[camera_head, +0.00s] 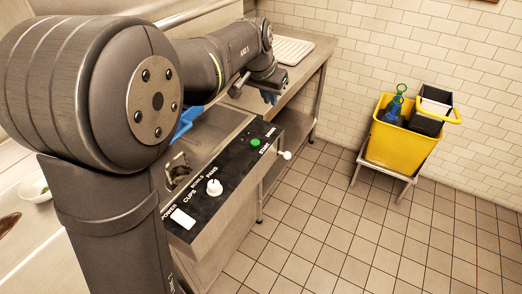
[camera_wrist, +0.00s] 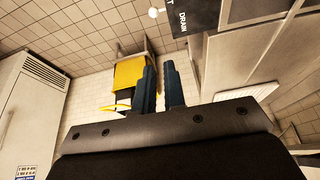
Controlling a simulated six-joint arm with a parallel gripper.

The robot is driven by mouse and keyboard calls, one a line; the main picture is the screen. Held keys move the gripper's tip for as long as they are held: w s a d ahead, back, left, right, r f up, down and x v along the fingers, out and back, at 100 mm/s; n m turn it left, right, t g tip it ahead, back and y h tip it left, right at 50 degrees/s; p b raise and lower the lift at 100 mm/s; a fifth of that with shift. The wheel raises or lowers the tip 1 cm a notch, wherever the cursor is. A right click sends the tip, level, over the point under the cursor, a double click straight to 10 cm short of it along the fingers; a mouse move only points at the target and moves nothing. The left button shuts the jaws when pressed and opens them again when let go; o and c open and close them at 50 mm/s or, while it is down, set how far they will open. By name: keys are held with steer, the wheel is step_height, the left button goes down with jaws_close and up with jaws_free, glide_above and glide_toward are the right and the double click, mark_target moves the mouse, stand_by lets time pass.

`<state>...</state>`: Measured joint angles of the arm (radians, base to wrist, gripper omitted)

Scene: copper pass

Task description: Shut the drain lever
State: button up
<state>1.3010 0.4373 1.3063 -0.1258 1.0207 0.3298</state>
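The drain lever (camera_head: 284,155) is a short rod with a white ball knob. It sticks out from the right end of the black control panel (camera_head: 236,172), beside the DRAIN label. In the wrist view its knob (camera_wrist: 153,12) shows at the top edge, next to the DRAIN lettering. My gripper (camera_head: 270,95) is above the counter, behind the panel and apart from the lever. In the wrist view, my gripper (camera_wrist: 160,70) has two dark blue fingers with a gap between them and nothing held.
The panel also carries a green button (camera_head: 255,142), a white knob (camera_head: 214,187) and a white power switch (camera_head: 183,218). A white ribbed rack (camera_head: 292,50) lies on the far counter. A yellow mop bucket (camera_head: 393,145) stands on the right. The tiled floor before the panel is clear.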

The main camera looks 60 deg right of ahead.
steer(key=d+f+m+h, duration=0.1)
steer(key=d+f+m, duration=0.1)
steer(key=d+f, duration=0.1)
steer(key=s+d+f+m+h, duration=0.1)
steer(key=d+f+m+h, duration=0.1)
steer(key=d+f, duration=0.2)
steer(key=d+f+m+t+h, duration=0.1)
steer(key=d+f+m, duration=0.1)
steer(key=d+f, duration=0.2)
steer(key=shift+s+d+f+h, duration=0.2)
steer(key=shift+s+d+h, duration=0.15)
steer(key=shift+d, duration=0.15)
jaws_close()
steer(key=m+t+h, duration=0.1)
steer(key=m+h, duration=0.6)
steer(key=m, duration=0.2)
glide_above(284, 154)
steer(key=s+d, duration=0.5)
steer(key=s, duration=0.2)
step_height(284, 154, down, 14)
steer(key=s+a+f+m+t+h, duration=0.1)
steer(key=a+f+m+h, duration=0.5)
steer(key=a+f, duration=1)
steer(key=shift+a+t, duration=0.7)
steer(key=shift+a, duration=0.2)
steer(key=shift+s+h, duration=0.1)
steer(key=shift+h, duration=0.15)
